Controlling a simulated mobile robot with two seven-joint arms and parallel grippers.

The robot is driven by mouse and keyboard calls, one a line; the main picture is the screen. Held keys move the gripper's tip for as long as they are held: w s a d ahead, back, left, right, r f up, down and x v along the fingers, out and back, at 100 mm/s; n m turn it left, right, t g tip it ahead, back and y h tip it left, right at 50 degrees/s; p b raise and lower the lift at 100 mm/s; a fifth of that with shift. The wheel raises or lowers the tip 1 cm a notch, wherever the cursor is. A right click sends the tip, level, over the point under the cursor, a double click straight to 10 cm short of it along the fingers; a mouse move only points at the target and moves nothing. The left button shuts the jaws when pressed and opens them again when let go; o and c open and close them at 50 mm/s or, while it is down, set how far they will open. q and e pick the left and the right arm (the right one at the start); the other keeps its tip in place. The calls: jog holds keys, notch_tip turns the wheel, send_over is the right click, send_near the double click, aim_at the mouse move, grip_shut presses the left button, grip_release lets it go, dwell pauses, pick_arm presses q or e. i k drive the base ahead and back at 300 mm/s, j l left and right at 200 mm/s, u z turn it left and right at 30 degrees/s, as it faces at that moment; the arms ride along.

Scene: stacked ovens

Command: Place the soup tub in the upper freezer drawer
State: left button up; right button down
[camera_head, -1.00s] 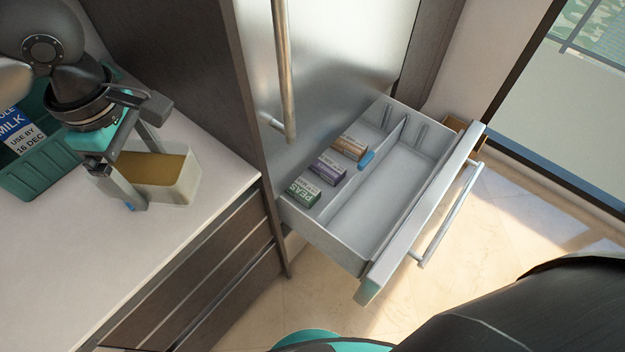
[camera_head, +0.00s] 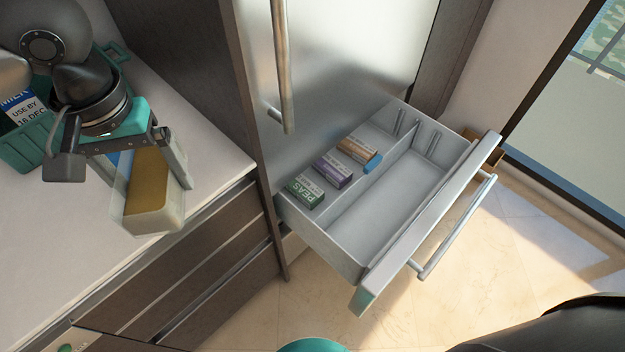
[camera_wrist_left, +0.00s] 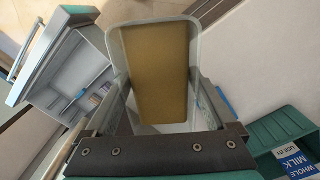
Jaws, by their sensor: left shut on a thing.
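The soup tub (camera_head: 151,198) is a clear, box-shaped tub with brownish-yellow contents. My left gripper (camera_head: 128,172) is shut on it and holds it at the counter's front edge, turned with its long side toward the front. In the left wrist view the tub (camera_wrist_left: 158,75) fills the middle, between the fingers. The upper freezer drawer (camera_head: 401,205) is pulled open, with a divider along its length. Several small boxes lie in its left compartment, including a green peas box (camera_head: 306,190). Its right compartment looks empty. My right gripper is out of view.
A green crate (camera_head: 20,150) with a milk carton (camera_head: 24,108) stands on the white counter (camera_head: 40,250) at left. The tall cabinet side panel (camera_head: 190,75) and the freezer door handle (camera_head: 282,70) rise between counter and drawer.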

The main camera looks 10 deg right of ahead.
aim_at(379, 217)
jog(key=i+l, duration=0.1)
jog(key=l, duration=1.7)
jog(key=i+l, duration=0.25)
jog(key=l, duration=0.15)
